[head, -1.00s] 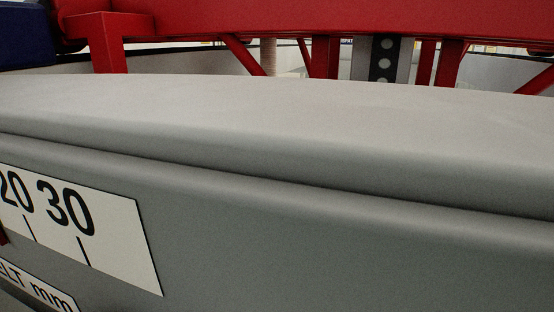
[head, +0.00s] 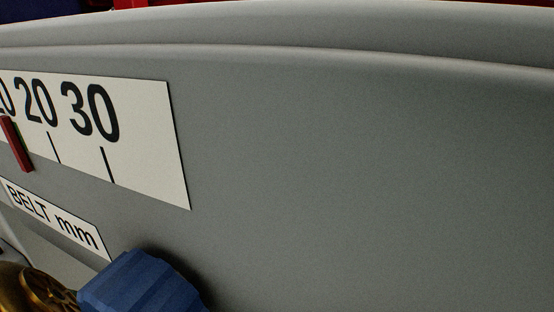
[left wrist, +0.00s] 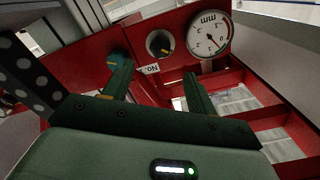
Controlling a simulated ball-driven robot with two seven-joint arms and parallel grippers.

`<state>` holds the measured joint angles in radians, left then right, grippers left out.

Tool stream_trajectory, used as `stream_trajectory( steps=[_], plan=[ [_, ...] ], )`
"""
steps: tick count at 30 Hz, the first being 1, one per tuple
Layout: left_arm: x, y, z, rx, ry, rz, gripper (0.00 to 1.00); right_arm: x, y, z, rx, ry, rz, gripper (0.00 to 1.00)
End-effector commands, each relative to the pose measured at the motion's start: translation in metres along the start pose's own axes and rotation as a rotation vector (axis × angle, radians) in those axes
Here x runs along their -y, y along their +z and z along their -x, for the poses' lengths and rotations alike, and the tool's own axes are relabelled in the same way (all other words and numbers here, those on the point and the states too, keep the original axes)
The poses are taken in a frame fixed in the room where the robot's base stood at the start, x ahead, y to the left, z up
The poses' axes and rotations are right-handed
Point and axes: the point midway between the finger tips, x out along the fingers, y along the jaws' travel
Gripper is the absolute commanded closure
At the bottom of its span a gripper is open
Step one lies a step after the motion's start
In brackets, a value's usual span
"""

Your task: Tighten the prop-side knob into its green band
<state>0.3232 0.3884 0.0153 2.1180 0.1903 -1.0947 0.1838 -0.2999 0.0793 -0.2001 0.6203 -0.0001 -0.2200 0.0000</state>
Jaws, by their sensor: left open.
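In the left wrist view my left gripper (left wrist: 156,74) is open, with two dark green fingers apart and nothing between them. Beyond the fingers a red panel carries a dark round fitting (left wrist: 160,43) with a pale rim and a small orange mark. A teal knob-like piece (left wrist: 118,58) shows by the left finger's tip, partly hidden. A white dial gauge (left wrist: 209,35) marked mm sits to the right, with a dark needle. I cannot tell which piece is the prop-side knob, and no green band is clear. My right gripper is not in view.
In the head view a large grey housing (head: 350,160) fills the picture, with a white scale plate (head: 150,130), a red pointer (head: 16,145) and a BELT mm label (head: 55,218). A blue faceted piece (head: 140,285) stands below. Red frame bars (left wrist: 285,115) lie right in the wrist view.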

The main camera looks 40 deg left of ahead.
Motion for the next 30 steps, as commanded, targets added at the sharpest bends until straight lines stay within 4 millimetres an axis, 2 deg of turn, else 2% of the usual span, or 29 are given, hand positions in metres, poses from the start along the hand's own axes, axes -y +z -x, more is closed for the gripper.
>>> stream_trajectory(
  steps=[3,6,12,23,30],
  plan=[
    [-0.002,0.002,0.032,-0.001,0.001,0.001,0.43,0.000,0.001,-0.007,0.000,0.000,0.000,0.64],
    [-0.001,0.001,0.052,-0.001,0.000,0.002,0.43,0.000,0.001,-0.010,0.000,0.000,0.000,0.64],
    [0.000,0.000,0.073,0.000,0.000,0.000,0.43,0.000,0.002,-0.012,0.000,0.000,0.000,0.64],
    [0.000,0.000,0.076,0.001,0.000,0.014,0.43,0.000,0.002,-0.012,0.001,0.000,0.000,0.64],
    [0.000,0.002,0.069,0.001,-0.001,0.370,0.43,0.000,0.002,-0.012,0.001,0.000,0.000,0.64]
  ],
)
